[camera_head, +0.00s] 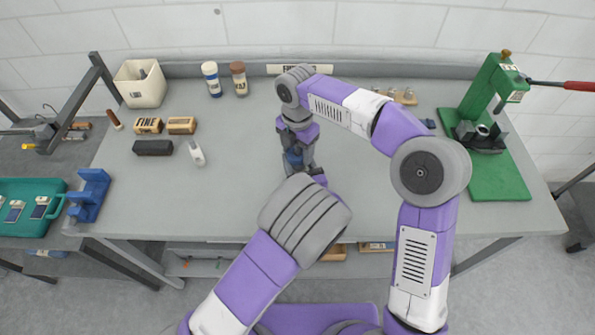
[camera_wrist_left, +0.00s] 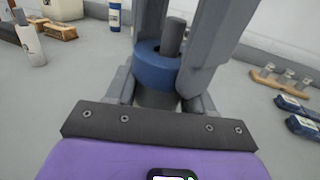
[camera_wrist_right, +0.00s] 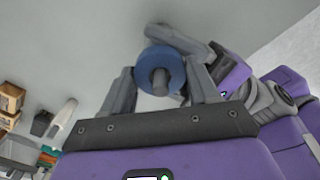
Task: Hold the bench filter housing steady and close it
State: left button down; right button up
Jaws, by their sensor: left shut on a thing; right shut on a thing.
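The filter housing (camera_head: 294,159) stands near the middle of the bench, mostly hidden in the head view by my arms. In the left wrist view, its blue ring-shaped cap (camera_wrist_left: 158,63) with a grey centre stem sits above a dark grey body (camera_wrist_left: 155,98). My left gripper (camera_wrist_left: 156,97) is shut on the body below the cap. My right gripper (camera_wrist_right: 162,88) comes from above and is shut on the blue cap. The cap appears seated on or close above the body; the seam is hidden.
On the left stand a white bin (camera_head: 141,84), brushes (camera_head: 181,125), a white bottle (camera_head: 196,153), a blue stand (camera_head: 89,195) and a teal tray (camera_head: 30,222). Two jars (camera_head: 211,79) stand at the back. A green press (camera_head: 490,110) is at right. Bench around the housing is clear.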

jog(key=m, duration=1)
jog(key=o, duration=1.2)
jog(key=shift+c, duration=0.2)
jog(key=shift+r, duration=2.25)
jog(key=shift+c, duration=0.4)
